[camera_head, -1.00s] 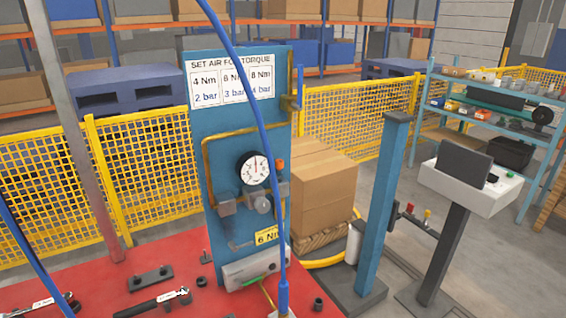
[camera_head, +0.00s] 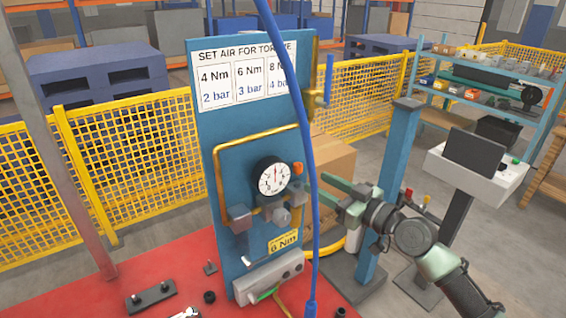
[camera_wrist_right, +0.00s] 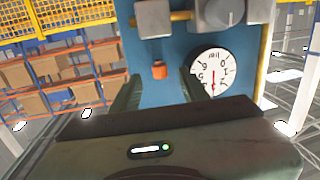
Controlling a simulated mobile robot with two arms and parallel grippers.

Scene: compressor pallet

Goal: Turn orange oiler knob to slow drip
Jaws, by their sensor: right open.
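The small orange oiler knob (camera_head: 298,168) stands at the right of the round gauge (camera_head: 272,175) on the blue panel. My right gripper (camera_head: 327,202) comes in from the right, just right of the panel edge, with the blue hose crossing near its fingertips. In the right wrist view, which shows the panel upside down, the orange knob (camera_wrist_right: 159,69) appears ahead of the open green fingers (camera_wrist_right: 157,82), between their directions, with the gauge (camera_wrist_right: 212,73) to its right. The fingers look apart from the knob. My left gripper is not in view.
A blue hose (camera_head: 291,95) hangs in front of the panel. A regulator knob (camera_head: 281,216) and brass pipe (camera_head: 219,172) sit near the gauge. A blue post (camera_head: 391,165) and a cardboard box (camera_head: 334,158) stand to the right and behind. A red table (camera_head: 105,299) lies below.

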